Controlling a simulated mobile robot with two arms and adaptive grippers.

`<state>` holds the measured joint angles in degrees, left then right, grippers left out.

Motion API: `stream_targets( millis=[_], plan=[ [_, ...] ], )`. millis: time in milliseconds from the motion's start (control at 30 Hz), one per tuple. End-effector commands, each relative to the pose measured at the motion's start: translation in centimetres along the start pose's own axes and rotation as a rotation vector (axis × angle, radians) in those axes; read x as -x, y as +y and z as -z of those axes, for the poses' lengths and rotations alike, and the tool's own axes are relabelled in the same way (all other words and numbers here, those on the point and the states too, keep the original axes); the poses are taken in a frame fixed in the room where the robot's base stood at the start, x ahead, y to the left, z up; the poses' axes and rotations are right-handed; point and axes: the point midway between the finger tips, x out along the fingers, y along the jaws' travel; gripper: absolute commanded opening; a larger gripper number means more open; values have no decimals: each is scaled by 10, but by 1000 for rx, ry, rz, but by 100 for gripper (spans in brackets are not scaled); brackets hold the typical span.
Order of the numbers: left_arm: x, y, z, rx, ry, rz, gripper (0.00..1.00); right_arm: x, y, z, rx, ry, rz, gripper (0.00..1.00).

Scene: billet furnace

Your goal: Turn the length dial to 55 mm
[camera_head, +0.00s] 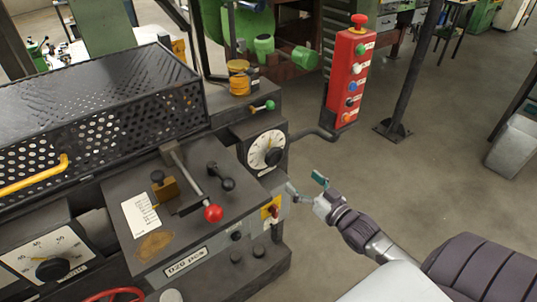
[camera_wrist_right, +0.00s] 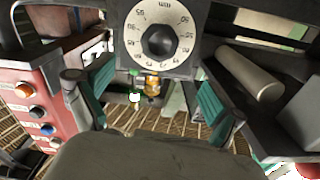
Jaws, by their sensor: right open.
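The dial (camera_head: 267,150) has a white round face with a dark knob in its middle, on the dark front of the machine. In the right wrist view the same dial (camera_wrist_right: 158,42) fills the top centre, its scale upside down, with a 55 and "mm" readable. I cannot tell the exact setting. My right gripper (camera_head: 305,186) is open and empty, in front of and a little below the dial, apart from it. In the wrist view its teal-padded fingers (camera_wrist_right: 158,82) stand apart on either side below the dial. My left gripper is out of view.
A second dial (camera_head: 52,268) is at the lower left. A red-knobbed lever (camera_head: 213,213) rises from the machine's top plate. A red button box (camera_head: 350,75) stands behind on a bent dark arm. The floor (camera_head: 400,190) to the right is clear.

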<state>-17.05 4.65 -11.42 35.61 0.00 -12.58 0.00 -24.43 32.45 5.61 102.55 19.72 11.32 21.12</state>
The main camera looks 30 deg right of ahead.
Motion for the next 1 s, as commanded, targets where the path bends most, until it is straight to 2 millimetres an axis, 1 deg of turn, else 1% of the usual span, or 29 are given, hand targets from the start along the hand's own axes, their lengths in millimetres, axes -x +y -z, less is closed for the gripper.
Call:
stream_targets(
  millis=[200,400,600,700,800,1000],
  plan=[
    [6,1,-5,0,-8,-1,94,-38,0,2,1,2,-1,94],
    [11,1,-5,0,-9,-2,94,-79,0,2,1,1,-2,94],
    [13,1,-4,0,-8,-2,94,-111,1,0,1,-1,-2,94],
    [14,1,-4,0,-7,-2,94,-121,0,-1,0,-2,-2,94],
    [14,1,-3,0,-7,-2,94,-127,0,-1,1,-2,-2,94],
    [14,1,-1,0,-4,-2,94,-130,0,-2,1,-4,-2,94]
  ],
)
